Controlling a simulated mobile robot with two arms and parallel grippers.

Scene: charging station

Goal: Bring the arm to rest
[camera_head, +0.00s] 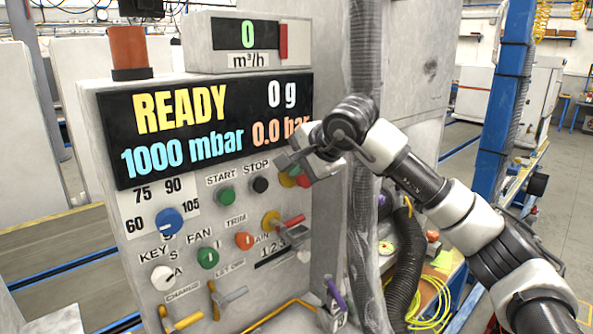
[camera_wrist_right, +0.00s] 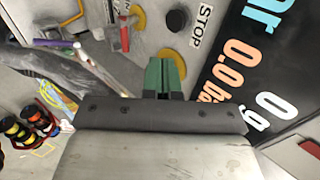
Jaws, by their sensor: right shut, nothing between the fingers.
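My right arm (camera_head: 415,175) reaches in from the right in the head view, bent at the wrist in front of the control panel. Its gripper (camera_head: 289,178) is beside the STOP button (camera_head: 260,184), close to the panel face. In the right wrist view the green fingers (camera_wrist_right: 165,74) are together with nothing between them. A yellow disc (camera_wrist_right: 168,54) shows just beyond the fingertips; I cannot tell whether they touch it. My left gripper is not in view.
The panel carries a display (camera_head: 200,120), a START button (camera_head: 225,196), a blue dial (camera_head: 169,222) and several knobs and levers. A grey column (camera_head: 362,80) and black hose (camera_head: 408,265) stand close to my arm. A blue post (camera_head: 505,100) is at right.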

